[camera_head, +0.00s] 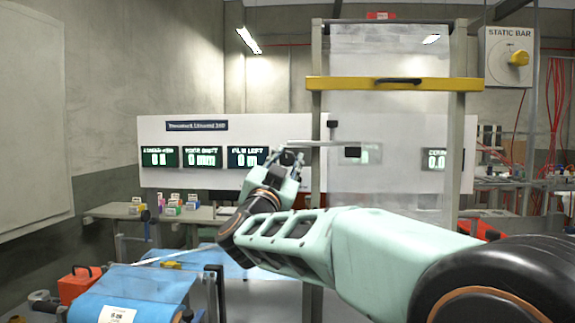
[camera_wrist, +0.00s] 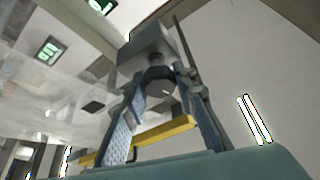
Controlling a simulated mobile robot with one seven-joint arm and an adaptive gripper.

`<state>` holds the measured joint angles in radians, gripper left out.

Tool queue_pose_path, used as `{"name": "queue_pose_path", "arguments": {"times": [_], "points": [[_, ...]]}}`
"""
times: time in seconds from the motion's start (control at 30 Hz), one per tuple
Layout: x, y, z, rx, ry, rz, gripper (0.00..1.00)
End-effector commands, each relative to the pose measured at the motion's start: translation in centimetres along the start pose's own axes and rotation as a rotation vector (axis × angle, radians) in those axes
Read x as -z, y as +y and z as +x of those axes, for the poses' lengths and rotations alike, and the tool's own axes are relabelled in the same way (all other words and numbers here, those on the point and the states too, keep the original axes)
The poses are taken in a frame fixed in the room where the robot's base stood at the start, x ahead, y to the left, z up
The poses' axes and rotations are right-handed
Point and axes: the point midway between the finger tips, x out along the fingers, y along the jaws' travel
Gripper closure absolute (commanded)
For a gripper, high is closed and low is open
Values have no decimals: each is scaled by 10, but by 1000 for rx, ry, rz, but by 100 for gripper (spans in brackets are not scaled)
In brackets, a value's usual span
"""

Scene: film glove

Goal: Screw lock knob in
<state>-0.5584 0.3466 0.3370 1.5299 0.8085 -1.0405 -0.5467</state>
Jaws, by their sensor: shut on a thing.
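My gripper (camera_wrist: 159,84) is shut on the dark round lock knob (camera_wrist: 158,77), with one blue-grey finger on each side of it. The knob sits against the underside of a grey block (camera_wrist: 146,50) in the wrist view. How far its thread is in is hidden. In the head view my gripper (camera_head: 291,160) is raised in the middle, by the left end of a thin horizontal bar (camera_head: 322,143). The knob is too small and covered there to make out clearly.
A yellow bar (camera_head: 392,84) crosses the upright frame with a clear film sheet (camera_head: 385,55). White display panels (camera_head: 222,125) stand behind. Blue film (camera_head: 130,290) and an orange case (camera_head: 80,284) are at the lower left. A bench with small coloured boxes (camera_head: 172,208) is at the back left.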

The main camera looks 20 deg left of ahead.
Motion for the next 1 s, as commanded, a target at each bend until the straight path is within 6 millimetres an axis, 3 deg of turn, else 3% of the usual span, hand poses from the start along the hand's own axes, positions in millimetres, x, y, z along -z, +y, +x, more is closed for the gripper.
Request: {"name": "queue_pose_path", "arguments": {"times": [0.43,1.0], "points": [[-1,0,0,-99,-3,237,99],[-1,1,0,-117,-2,281,99]]}}
